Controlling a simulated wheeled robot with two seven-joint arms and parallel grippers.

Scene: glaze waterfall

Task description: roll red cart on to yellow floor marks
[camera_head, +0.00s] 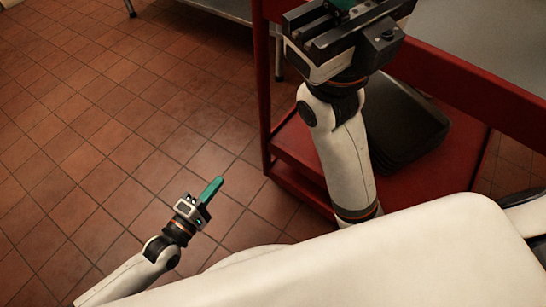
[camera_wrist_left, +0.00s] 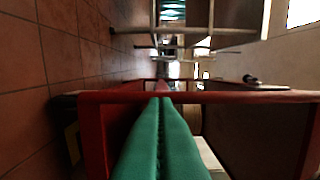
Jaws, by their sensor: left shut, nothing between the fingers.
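The red cart (camera_head: 262,90) stands at the upper right of the head view, with a post, a top rail and a lower shelf showing. The red cart's frame (camera_wrist_left: 100,98) also crosses the left wrist view beyond my fingertips. My left gripper (camera_head: 212,189) is shut and empty, apart from the cart, over the tiles to its lower left. Its green fingers (camera_wrist_left: 164,105) lie together in the wrist view. My right gripper (camera_head: 345,5) is at the cart's top, its fingers mostly cut off by the frame edge. No yellow floor marks show clearly in the head view.
A dark container (camera_head: 410,125) lies on the cart's lower shelf. A grey metal table (camera_head: 225,8) stands at the back. The tiled floor (camera_head: 80,130) on the left is clear. Metal racks (camera_wrist_left: 200,40) show in the wrist view.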

